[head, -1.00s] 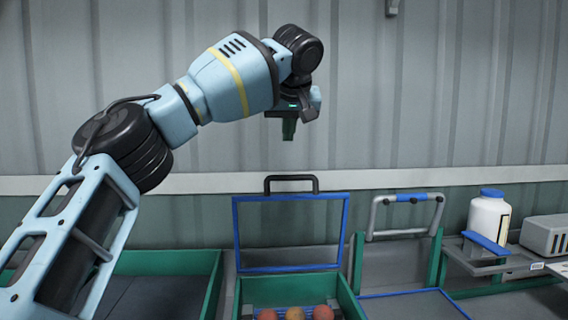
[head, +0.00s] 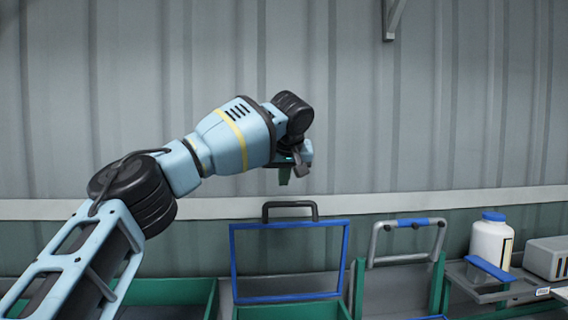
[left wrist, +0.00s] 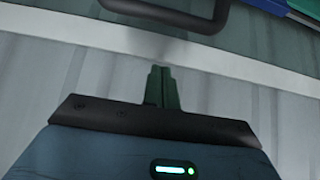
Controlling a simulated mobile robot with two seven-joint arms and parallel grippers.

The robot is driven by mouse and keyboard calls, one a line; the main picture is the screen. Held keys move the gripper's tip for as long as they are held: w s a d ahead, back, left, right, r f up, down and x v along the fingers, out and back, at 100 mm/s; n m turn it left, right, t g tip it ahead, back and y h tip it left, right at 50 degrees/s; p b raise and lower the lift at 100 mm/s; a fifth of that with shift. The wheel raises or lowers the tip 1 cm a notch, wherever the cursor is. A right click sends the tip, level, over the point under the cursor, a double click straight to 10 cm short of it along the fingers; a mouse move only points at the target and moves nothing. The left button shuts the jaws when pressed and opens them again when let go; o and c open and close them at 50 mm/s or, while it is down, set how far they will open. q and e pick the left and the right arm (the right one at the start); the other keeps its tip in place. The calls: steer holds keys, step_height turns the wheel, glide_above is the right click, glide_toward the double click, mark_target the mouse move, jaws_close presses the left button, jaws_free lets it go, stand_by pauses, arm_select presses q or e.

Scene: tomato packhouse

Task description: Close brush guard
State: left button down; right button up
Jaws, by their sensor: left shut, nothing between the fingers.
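The brush guard is a see-through panel in a blue frame (head: 290,297), standing upright and open at the back of a green-walled bay. Its black handle (head: 290,205) is on the top edge. My left gripper (head: 284,178) is shut and empty, with its fingers pointing down. In the head view it appears a little above the handle, with a gap between them. In the left wrist view the shut dark green fingers (left wrist: 161,88) point toward the pale wall rail, and the dark handle (left wrist: 168,22) lies beyond them, apart from the tips. My right gripper is not in view.
A second guard with a grey and blue handle (head: 408,223) stands to the right. Beyond it are a white bottle with a blue cap (head: 490,245) and a grey box (head: 550,258). A green bay wall (head: 170,291) is at left. A corrugated wall (head: 450,110) closes the back.

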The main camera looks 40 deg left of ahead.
mark_target(284, 202)
arm_select(q)
steer(key=f, duration=0.1)
steer(key=s+d+f+p, duration=0.1)
steer(key=f, duration=0.1)
steer(key=shift+s+d, duration=0.1)
steer(key=shift+d, duration=0.1)
steer(key=shift+d+f, duration=0.1)
steer(key=shift+f, duration=0.1)
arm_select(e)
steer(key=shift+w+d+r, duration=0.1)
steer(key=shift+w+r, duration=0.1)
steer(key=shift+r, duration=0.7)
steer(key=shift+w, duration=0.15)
arm_select(q)
steer(key=shift+s, duration=0.2)
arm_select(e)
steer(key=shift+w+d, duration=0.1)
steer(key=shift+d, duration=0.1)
